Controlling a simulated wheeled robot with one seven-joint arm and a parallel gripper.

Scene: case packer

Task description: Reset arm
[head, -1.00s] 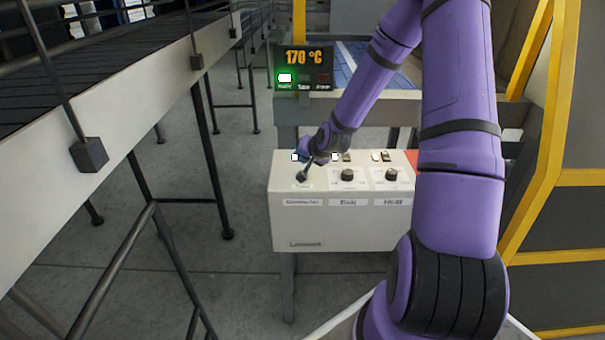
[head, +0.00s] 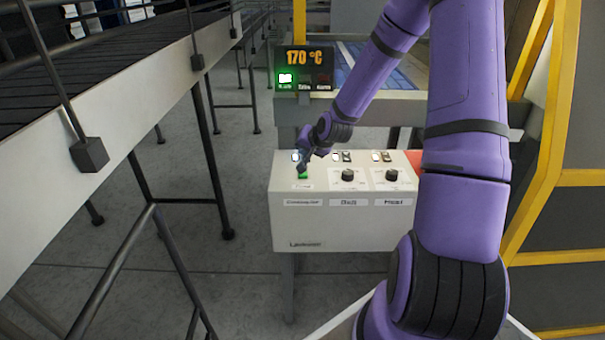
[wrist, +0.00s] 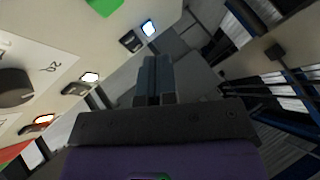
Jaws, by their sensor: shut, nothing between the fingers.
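My gripper (head: 302,160) is over the left end of the white control box, just above a green button (head: 302,176). In the wrist view my gripper (wrist: 153,75) is shut with nothing between its fingers. It points past the box's edge toward the floor, and the green button (wrist: 103,5) shows at the top. My purple arm reaches from the right side of the head view, bent down toward the box. Whether the fingertips touch the box cannot be told.
The control box (head: 330,225) carries two black knobs (head: 347,175) and several lit switches. Behind it a display (head: 304,68) reads 170 °C with a green light. A conveyor with a rail (head: 130,110) runs along the left. A yellow frame (head: 545,190) stands at the right.

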